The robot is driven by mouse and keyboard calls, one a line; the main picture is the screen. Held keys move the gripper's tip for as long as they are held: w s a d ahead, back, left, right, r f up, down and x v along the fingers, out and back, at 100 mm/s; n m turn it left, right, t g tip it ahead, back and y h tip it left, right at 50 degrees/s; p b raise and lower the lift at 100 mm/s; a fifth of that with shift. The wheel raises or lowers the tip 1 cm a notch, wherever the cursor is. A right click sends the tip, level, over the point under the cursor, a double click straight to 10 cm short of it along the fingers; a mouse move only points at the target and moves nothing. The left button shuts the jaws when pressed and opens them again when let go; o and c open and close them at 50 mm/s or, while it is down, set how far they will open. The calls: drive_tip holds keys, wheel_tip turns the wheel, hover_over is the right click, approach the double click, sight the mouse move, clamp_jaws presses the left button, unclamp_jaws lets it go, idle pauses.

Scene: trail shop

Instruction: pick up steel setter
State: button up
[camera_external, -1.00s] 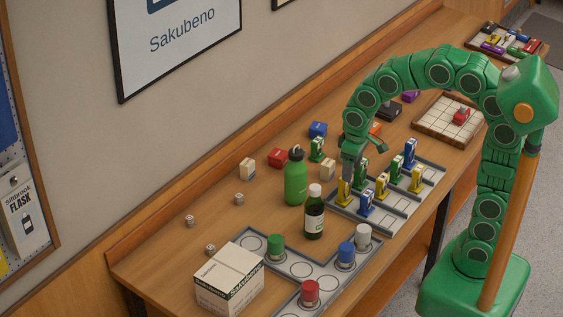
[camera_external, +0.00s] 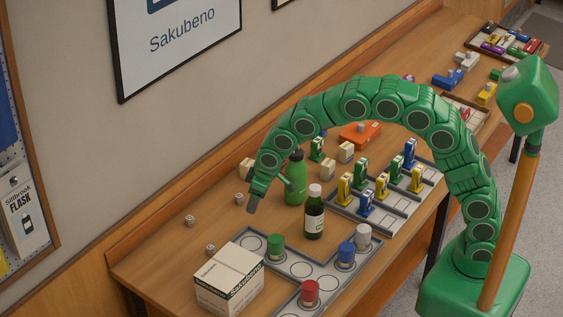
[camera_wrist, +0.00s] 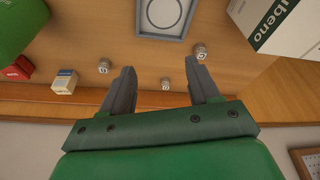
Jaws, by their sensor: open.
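Several small steel-grey pieces with dark marks lie on the wooden table; I cannot tell which is the steel setter. In the external view they are at the left (camera_external: 189,221), nearer the white box (camera_external: 210,249) and close to my gripper (camera_external: 239,199). The wrist view shows one left of my fingers (camera_wrist: 103,66), one between them, farther back (camera_wrist: 165,83), and one beyond the right fingertip (camera_wrist: 199,51). My gripper (camera_wrist: 160,68), also in the external view (camera_external: 252,207), is open and empty above the table. Its fingers appear apart from the pieces.
A green bottle (camera_external: 295,180) and a dark bottle (camera_external: 314,215) stand right of my gripper. A white box (camera_external: 230,277) and a grey tray with colored-topped pieces (camera_external: 300,270) are in front. The wall borders the table's back edge.

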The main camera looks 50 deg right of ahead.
drive_tip(key=n+t, duration=0.1)
approach(212, 247)
drive_tip(key=w+f, duration=0.1)
drive_tip(key=f, duration=0.1)
drive_tip(key=shift+w+f+y, duration=0.2)
drive_tip(key=shift+w+f, duration=0.15)
drive_tip(key=shift+f, duration=0.15)
drive_tip(key=shift+w+f+y, duration=0.2)
drive_tip(key=shift+w+f, duration=0.1)
drive_tip(key=shift+f, duration=0.25)
drive_tip(key=shift+s+x, duration=0.2)
drive_tip(key=shift+x, duration=0.7)
drive_tip(key=shift+s+x, duration=0.2)
drive_tip(key=shift+x, duration=1.6)
clamp_jaws()
